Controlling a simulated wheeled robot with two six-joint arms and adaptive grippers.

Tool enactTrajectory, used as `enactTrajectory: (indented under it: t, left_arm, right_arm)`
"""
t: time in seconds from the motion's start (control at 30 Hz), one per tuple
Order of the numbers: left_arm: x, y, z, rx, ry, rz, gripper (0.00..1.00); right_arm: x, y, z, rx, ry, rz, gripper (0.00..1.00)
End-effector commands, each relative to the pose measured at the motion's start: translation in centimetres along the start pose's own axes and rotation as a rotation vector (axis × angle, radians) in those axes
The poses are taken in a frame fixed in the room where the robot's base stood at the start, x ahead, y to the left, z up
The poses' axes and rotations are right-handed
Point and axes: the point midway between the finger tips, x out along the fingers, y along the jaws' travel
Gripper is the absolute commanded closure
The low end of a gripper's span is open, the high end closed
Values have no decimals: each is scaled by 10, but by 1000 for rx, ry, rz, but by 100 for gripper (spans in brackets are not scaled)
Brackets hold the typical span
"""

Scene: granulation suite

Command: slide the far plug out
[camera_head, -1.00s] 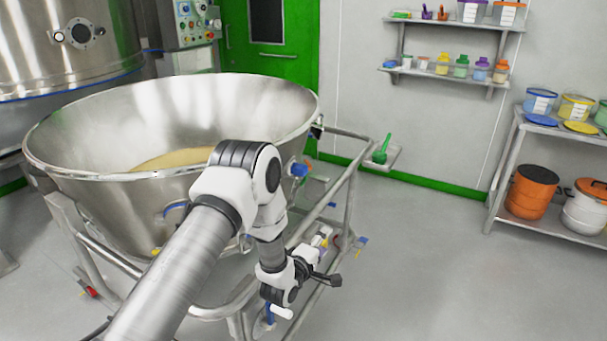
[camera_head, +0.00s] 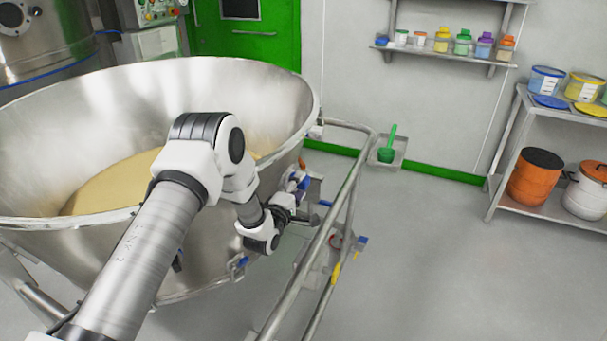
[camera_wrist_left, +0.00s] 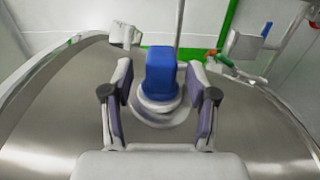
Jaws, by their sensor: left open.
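A blue plug (camera_wrist_left: 161,78) sits in a round metal fitting (camera_wrist_left: 160,108) on the outer wall of the steel bowl. My left gripper (camera_wrist_left: 159,70) is open, with one finger on each side of the plug; I cannot tell whether either finger touches it. In the head view my left gripper (camera_head: 297,188) is beside the right outer wall of the bowl (camera_head: 200,85), with a bit of blue showing at its jaws. My left wrist hides part of that spot. My right gripper is not in view.
A tubular steel rail (camera_head: 340,195) runs around the right side of the bowl, close to my left wrist. A green scoop (camera_head: 388,148) rests in a tray beyond the rail. A shelf rack with buckets (camera_head: 533,178) stands at the right. The floor between is clear.

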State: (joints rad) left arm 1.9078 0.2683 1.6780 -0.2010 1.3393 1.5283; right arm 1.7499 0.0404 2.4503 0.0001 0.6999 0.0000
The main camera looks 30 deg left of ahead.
Motion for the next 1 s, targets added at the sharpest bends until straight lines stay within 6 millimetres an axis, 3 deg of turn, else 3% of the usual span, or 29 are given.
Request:
enactTrajectory:
  t: [0.23, 0.53, 0.57, 0.7, 0.73, 1.0]
  left_arm:
    - [45, 0, 0, 2, -1, 2, 42]
    - [53, 0, 0, 0, 0, 0, 42]
    - [53, 0, 0, 0, 0, 0, 45]
    - [53, 0, 0, 0, 0, 0, 95]
    - [53, 0, 0, 0, 0, 0, 100]
    - [53, -1, 9, 0, -2, 0, 100]
  right_arm:
    - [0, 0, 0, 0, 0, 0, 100]
    - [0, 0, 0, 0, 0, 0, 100]
    - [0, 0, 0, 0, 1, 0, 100]
    - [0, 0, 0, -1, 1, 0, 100]
    - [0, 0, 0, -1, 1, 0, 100]
    - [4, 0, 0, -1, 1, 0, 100]
